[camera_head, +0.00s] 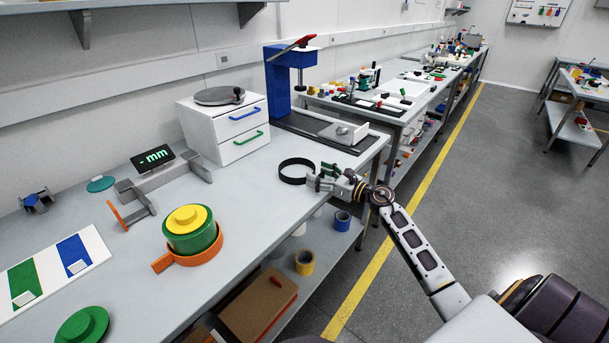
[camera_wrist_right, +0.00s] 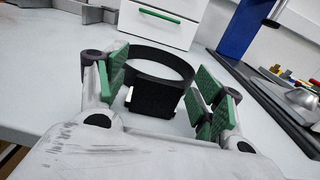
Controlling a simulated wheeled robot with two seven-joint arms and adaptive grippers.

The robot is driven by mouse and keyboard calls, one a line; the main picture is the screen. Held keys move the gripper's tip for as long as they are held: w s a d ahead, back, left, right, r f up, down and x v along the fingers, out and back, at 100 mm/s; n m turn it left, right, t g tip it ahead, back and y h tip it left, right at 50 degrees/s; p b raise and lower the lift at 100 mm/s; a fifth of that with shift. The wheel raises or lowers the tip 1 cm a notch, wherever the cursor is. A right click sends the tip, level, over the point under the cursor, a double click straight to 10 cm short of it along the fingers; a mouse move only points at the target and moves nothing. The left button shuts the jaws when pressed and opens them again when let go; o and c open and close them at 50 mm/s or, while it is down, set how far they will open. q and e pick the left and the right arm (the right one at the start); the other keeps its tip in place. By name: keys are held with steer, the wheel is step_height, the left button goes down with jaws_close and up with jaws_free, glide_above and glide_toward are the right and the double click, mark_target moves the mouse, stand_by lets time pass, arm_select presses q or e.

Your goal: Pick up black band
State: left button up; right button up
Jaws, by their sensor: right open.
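My right gripper (camera_head: 312,180) reaches in from the right at the table's edge, beside the band. In the wrist view my right gripper (camera_wrist_right: 165,98) is open, with a pad on each side of the band's near part. I cannot tell whether a pad touches it. My left gripper is not in view.
A white drawer unit (camera_head: 228,127) stands behind the band, with a blue press (camera_head: 282,83) to its right. A digital gauge (camera_head: 154,157) and a green-and-yellow stack in an orange holder (camera_head: 190,259) are at left. Bare table lies left of the band.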

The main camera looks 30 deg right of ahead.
steer(key=c, duration=1)
steer(key=shift+o, duration=0.2)
steer(key=shift+r, duration=0.1)
